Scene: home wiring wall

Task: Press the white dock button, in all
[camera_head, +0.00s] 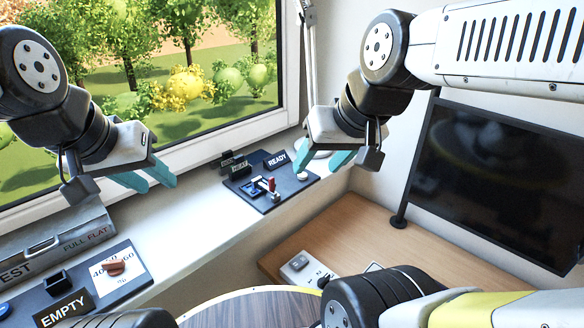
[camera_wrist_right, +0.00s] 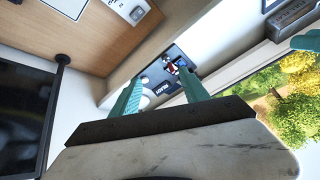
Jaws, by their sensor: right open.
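A small white round button (camera_head: 302,176) sits at the right end of a dark panel (camera_head: 283,190) on the window sill. The panel also bears a READY sign (camera_head: 276,159), a red-handled lever (camera_head: 271,184) and a blue part. My right gripper (camera_head: 323,158) is open and empty, just above and beyond the button in the head view. In the right wrist view its teal fingers (camera_wrist_right: 160,92) stand apart, with the panel (camera_wrist_right: 176,84) between and beyond them. I cannot tell whether they touch anything. My left gripper (camera_head: 155,180) is open and empty over the sill to the left.
A second panel (camera_head: 128,290) with a red knob (camera_head: 116,268) and an EMPTY sign (camera_head: 63,309) lies at the lower left. A dark screen (camera_head: 495,180) stands over the wooden desk (camera_head: 345,235). A white switch box (camera_head: 299,262) lies on the desk. A window frame (camera_head: 230,130) borders the sill.

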